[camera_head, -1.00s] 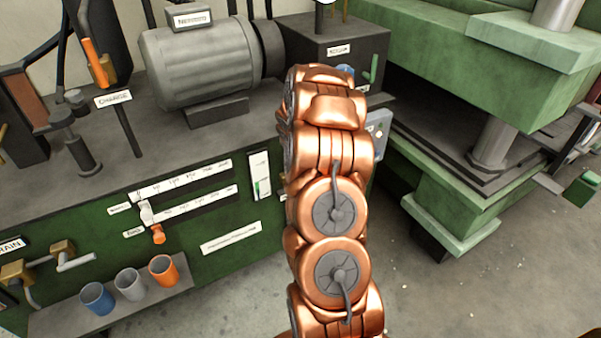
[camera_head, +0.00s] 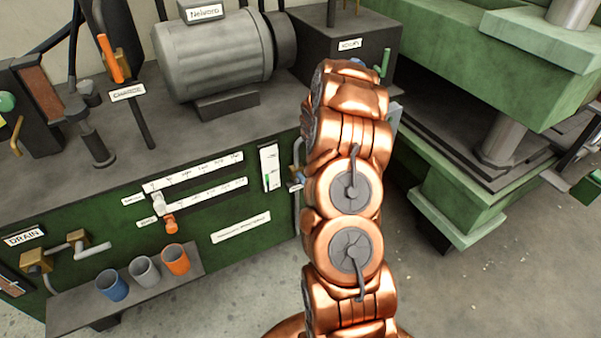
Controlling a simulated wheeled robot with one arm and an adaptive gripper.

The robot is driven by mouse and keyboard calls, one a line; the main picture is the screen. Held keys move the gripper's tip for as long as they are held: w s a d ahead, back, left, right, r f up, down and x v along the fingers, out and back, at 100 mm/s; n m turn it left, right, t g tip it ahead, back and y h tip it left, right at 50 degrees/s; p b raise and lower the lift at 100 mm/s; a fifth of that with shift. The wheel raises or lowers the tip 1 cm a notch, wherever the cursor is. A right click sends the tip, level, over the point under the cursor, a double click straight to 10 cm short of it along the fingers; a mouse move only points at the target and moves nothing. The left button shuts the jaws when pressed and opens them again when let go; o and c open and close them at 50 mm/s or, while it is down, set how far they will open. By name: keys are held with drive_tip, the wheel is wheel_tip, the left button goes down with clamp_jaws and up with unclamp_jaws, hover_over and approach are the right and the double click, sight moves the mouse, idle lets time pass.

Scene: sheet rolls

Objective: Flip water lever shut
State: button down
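I cannot make out a label that reads water. A small blue part (camera_head: 298,176) on a grey vertical pipe (camera_head: 297,215) shows at the right end of the green machine front, just left of my copper arm; it may be the water lever, but its position is too small to tell. Another bit of blue shows above the top of my arm, by a green handle (camera_head: 385,63). My gripper is not in view; my own arm hides the area behind it.
A bench front holds sliders and a DRAIN label (camera_head: 24,237) with brass valves. Blue, grey and orange cups (camera_head: 144,271) stand on a low shelf. A grey motor (camera_head: 213,55) sits on top. A green press (camera_head: 520,60) stands right. Floor at lower right is clear.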

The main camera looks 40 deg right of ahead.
drive_tip(key=shift+d+f, duration=0.15)
drive_tip(key=shift+f, duration=0.1)
idle(0.5)
drive_tip(key=shift+r, duration=0.1)
wheel_tip(320, 180, up, 14)
drive_tip(key=s, duration=0.2)
drive_tip(key=shift+s+a, duration=0.25)
drive_tip(key=shift+s, duration=0.1)
idle(0.7)
